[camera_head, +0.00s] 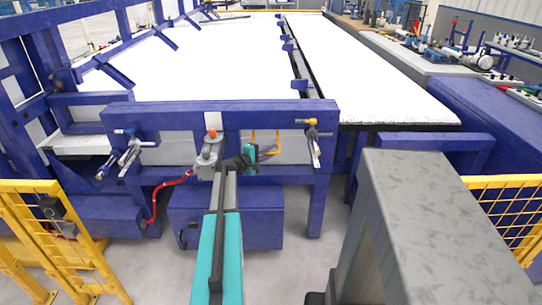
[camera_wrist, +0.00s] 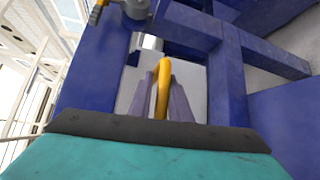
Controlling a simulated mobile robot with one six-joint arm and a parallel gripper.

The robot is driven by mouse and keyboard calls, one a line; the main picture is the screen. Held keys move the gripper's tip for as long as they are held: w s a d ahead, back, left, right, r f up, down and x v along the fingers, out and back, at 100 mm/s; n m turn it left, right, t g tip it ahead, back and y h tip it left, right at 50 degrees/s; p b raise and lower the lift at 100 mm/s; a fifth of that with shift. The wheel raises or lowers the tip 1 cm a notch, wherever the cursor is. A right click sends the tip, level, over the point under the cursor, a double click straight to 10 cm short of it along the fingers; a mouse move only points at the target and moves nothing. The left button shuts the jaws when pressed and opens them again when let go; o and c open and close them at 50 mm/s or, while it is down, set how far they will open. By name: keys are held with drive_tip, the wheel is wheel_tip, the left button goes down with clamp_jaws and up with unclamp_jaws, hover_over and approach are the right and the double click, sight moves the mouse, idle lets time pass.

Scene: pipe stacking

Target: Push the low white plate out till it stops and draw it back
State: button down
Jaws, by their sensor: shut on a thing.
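The low white plate (camera_wrist: 190,78) shows in the wrist view as a pale panel set in the blue frame. In the head view the pale plate (camera_head: 290,150) shows low in the frame's opening, partly behind my gripper. A yellow handle (camera_wrist: 163,75) stands out in front of it; it also shows in the head view as a thin yellow loop (camera_head: 278,136). My gripper (camera_wrist: 163,108) is shut on the yellow handle, with one grey finger on each side. In the head view my gripper (camera_head: 266,153) is at the front of the blue frame.
The blue frame (camera_head: 180,116) carries clamp-like fittings on the left (camera_head: 130,150) and right (camera_head: 313,140). A red hose (camera_head: 165,188) hangs below. Large white tables (camera_head: 210,70) lie behind. A grey block (camera_head: 430,200) stands to the right, with yellow fences (camera_head: 75,235) at the sides.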

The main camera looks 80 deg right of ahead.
drive_tip(key=shift+w+d+f, duration=0.1)
drive_tip(key=shift+d+f, duration=0.05)
drive_tip(key=shift+d, duration=0.3)
drive_tip(key=shift+w+d+f, duration=0.1)
drive_tip(key=shift+d+f, duration=0.05)
drive_tip(key=shift+d, duration=0.25)
drive_tip(key=c, duration=1.9)
unclamp_jaws()
drive_tip(key=shift+s, duration=0.1)
drive_tip(key=shift+o, duration=0.7)
drive_tip(key=shift+d+f, duration=0.2)
drive_tip(key=shift+f, duration=0.05)
drive_tip(key=shift+a+r, duration=0.1)
drive_tip(key=shift+r, duration=0.1)
drive_tip(key=shift+r, duration=0.15)
